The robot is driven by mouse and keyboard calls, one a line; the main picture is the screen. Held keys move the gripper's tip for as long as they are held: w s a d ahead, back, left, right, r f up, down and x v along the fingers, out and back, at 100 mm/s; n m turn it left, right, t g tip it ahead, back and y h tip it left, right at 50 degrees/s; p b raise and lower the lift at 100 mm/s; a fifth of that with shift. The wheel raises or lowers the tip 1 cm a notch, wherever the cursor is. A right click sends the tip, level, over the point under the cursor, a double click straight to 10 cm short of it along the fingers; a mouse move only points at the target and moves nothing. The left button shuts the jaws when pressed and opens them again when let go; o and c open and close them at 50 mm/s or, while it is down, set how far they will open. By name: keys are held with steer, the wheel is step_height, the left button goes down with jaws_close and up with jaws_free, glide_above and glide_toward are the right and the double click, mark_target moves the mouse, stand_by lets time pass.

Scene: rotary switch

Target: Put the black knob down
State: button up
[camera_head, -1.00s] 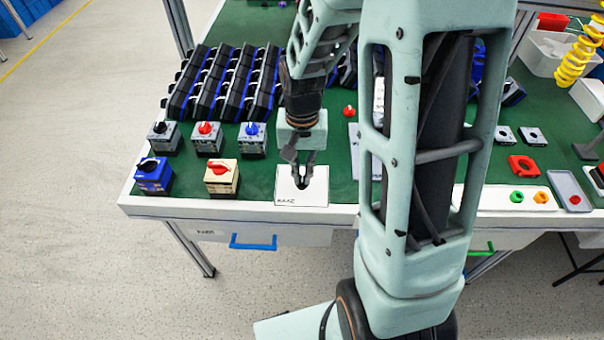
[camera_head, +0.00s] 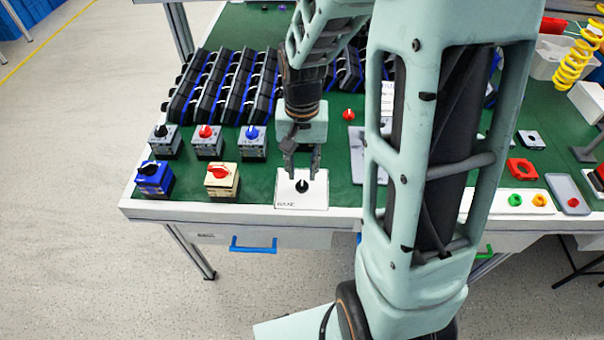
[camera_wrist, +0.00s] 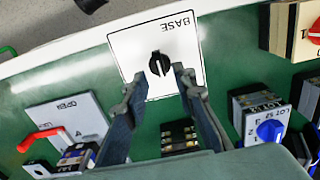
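The black knob (camera_head: 302,186) stands on a white plate (camera_head: 289,200) near the front edge of the green table. In the wrist view the knob (camera_wrist: 159,64) sits near the middle of the plate (camera_wrist: 182,38), which reads "BASE". My gripper (camera_head: 302,174) is above and slightly behind the knob, its fingers apart with nothing between them. In the wrist view the fingertips of my gripper (camera_wrist: 162,80) end just short of the knob, apart from it. Whether the knob is seated in a hole cannot be told.
To the left stand a blue switch box (camera_head: 154,180), a cream box with a red knob (camera_head: 221,180) and several grey switches. Black racks (camera_head: 222,85) fill the back left. A grey plate with a red handle (camera_wrist: 66,120) lies beside the white plate.

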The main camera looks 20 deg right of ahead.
mark_target(302, 182)
step_height(302, 182, up, 9)
steer(key=p, duration=0.1)
stand_by(0.6)
